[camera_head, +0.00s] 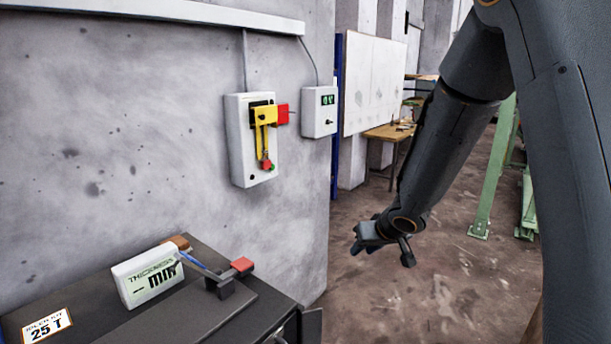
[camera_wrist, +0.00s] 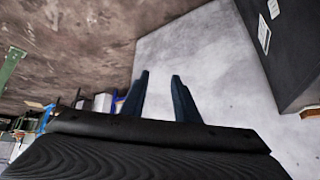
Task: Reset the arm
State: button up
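My arm (camera_head: 440,140) comes down from the upper right in the head view. My gripper (camera_head: 384,242) hangs in free air over the floor, to the right of the wall and the dark cabinet, and touches nothing. In the wrist view its two dark fingers (camera_wrist: 160,98) stand apart with a gap between them. Nothing is between the fingers, so my gripper is open and empty.
A white switch box (camera_head: 238,140) with a yellow and red lever and a small display box (camera_head: 320,122) hang on the grey wall. A dark cabinet (camera_head: 190,310) bears a thickness sign (camera_head: 147,273). A wooden table (camera_head: 389,133) and green frame (camera_head: 492,175) stand behind. The floor (camera_head: 440,290) is clear.

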jog(key=s+d+r+m+g+h, duration=0.1)
jog(key=s+d+h, duration=0.15)
jog(key=s, duration=0.35)
jog(key=s+d+m+g+h, duration=0.1)
jog(key=s+d, duration=0.2)
jog(key=s, duration=0.3)
jog(key=s+a+g+y, duration=0.1)
jog(key=s+g, duration=0.3)
jog(key=s, duration=1.2)
jog(key=shift+s+a, duration=0.2)
jog(key=shift+a, duration=0.35)
jog(key=shift+s, duration=0.1)
